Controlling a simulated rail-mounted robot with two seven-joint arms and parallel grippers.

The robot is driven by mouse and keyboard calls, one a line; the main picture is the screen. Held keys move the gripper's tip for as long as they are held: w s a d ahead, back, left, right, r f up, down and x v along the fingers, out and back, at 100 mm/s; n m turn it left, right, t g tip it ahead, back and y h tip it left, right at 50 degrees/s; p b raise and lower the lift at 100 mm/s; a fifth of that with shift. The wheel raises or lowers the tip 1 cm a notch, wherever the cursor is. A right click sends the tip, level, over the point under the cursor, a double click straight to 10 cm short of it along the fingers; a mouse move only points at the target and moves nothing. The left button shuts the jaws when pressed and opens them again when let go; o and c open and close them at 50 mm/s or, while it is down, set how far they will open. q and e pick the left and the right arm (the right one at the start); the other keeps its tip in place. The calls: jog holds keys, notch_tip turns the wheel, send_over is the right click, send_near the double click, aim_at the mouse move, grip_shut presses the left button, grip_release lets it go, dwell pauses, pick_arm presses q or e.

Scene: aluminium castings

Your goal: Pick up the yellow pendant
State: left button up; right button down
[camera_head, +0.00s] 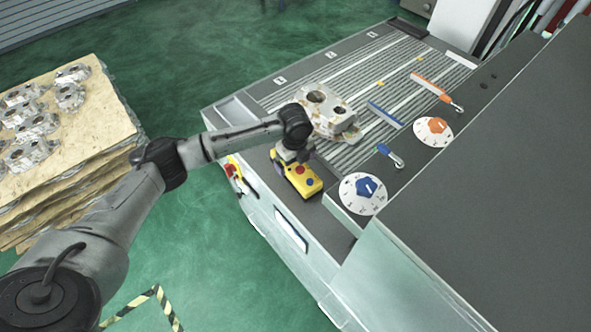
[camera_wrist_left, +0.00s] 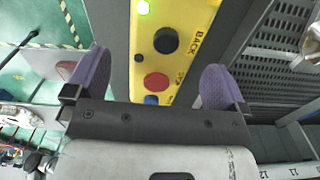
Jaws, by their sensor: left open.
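The yellow pendant (camera_head: 304,181) lies on the grey front ledge of the machine bench in the head view, with red and blue buttons on its face. In the left wrist view the pendant (camera_wrist_left: 172,62) shows a lit green light, a black knob, a red button, a blue button and the word BACK. My left gripper (camera_wrist_left: 150,88) is open, with one purple-padded finger on each side of the pendant; I cannot tell whether they touch it. In the head view my left gripper (camera_head: 291,156) is over the pendant's far end and hides part of it. My right gripper is in neither view.
An aluminium casting (camera_head: 327,110) sits on the slotted bench just behind the pendant. Round dials with blue (camera_head: 363,193) and orange (camera_head: 434,131) centres lie to the right. Several castings rest on a pallet stack (camera_head: 95,115) at left.

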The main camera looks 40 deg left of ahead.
aim_at(295, 166)
pick_arm(q)
jog(key=shift+w+f+p, duration=0.15)
jog(key=shift+f+p, duration=0.35)
jog(key=shift+f, duration=2.05)
jog(key=shift+c, duration=0.3)
jog(key=shift+r, duration=0.1)
jog(key=c, duration=1.1)
